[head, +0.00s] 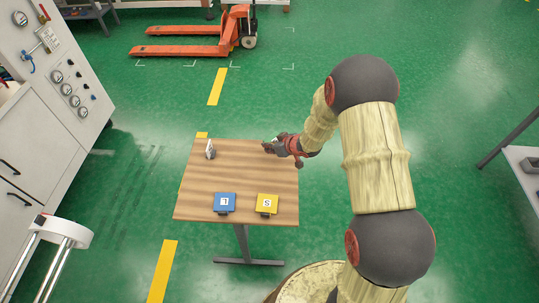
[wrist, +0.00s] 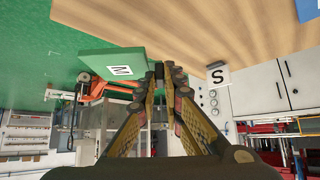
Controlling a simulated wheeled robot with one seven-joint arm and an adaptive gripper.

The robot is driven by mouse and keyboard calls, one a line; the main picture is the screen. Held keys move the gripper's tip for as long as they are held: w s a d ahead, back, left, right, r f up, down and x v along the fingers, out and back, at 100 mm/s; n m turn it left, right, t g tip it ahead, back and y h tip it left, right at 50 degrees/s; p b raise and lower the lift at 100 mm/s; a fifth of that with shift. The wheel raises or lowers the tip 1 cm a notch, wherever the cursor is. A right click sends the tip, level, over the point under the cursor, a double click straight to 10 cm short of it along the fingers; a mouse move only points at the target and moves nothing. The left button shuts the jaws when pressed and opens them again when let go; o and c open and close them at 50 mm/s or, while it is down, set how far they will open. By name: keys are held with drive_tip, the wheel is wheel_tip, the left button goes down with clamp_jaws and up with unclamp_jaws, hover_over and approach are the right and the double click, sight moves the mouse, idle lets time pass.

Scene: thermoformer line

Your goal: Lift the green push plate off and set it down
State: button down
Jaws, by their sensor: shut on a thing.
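The green push plate (wrist: 112,66), marked M, shows in the wrist view just left of my fingertips. The exact grip spot is hidden by the fingers. The plate is close to the wooden table top (head: 235,176); I cannot tell whether it touches it.
A white plate (head: 210,149) stands upright at the table's far left; in the wrist view it is marked S (wrist: 217,77). A blue plate (head: 225,203) and a yellow plate (head: 267,204) are at the near edge. The table's middle is clear. A white machine cabinet (head: 45,130) stands left.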

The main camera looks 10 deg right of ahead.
drive_tip(key=shift+f+b, duration=0.7)
drive_tip(key=shift+f, duration=0.5)
drive_tip(key=shift+f, duration=0.1)
wheel_tip(320, 180, down, 6)
drive_tip(key=b, duration=0.6)
drive_tip(key=shift+f+b, duration=0.1)
drive_tip(key=shift+b, duration=0.3)
drive_tip(key=c, duration=1.9)
unclamp_jaws()
drive_tip(key=shift+o, duration=0.3)
drive_tip(key=v, duration=1.2)
